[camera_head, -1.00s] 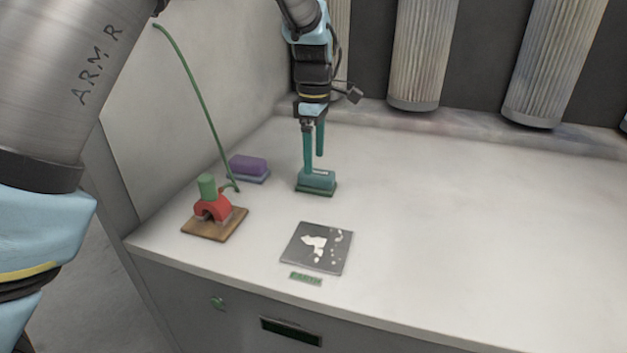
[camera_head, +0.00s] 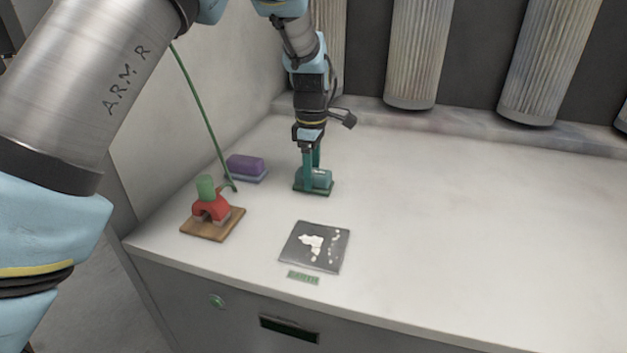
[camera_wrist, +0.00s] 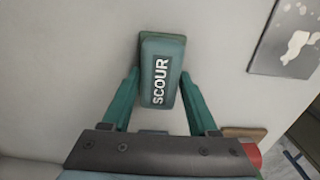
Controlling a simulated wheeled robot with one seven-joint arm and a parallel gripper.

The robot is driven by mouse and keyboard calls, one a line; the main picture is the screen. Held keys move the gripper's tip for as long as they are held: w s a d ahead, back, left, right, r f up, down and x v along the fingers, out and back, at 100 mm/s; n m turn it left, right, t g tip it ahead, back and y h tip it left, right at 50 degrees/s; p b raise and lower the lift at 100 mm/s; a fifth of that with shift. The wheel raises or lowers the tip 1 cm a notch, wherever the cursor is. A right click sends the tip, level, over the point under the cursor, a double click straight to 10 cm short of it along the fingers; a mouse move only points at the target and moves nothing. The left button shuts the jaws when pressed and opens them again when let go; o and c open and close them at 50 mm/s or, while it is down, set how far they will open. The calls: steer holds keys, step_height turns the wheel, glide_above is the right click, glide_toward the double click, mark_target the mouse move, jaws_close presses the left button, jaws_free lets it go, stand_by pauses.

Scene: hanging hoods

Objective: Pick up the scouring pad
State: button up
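The scouring pad (camera_head: 320,181) is a teal block with a dark green base, lying on the white worktop. In the wrist view the pad (camera_wrist: 161,72) shows the word SCOUR and lies between my two fingers. My gripper (camera_head: 310,172) reaches down from above with teal fingers, and it also shows in the wrist view (camera_wrist: 160,76). The fingers are apart, one on each side of the pad, with slim gaps beside it. The pad rests on the worktop; the fingertips are partly hidden by it in the head view.
A purple block (camera_head: 246,167) lies to the left. A red and green object stands on a wooden board (camera_head: 205,230) at front left, near a thin green cord (camera_head: 205,115). A dark plate with white patches (camera_head: 300,262) lies in front. The worktop's right side is clear.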

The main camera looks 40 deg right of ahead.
jaws_close()
stand_by(0.3)
step_height(320, 180, up, 10)
steer(key=shift+r+b, duration=0.1)
steer(key=shift+b, duration=0.35)
steer(key=shift+c, duration=0.3)
jaws_free()
steer(key=c, duration=0.7)
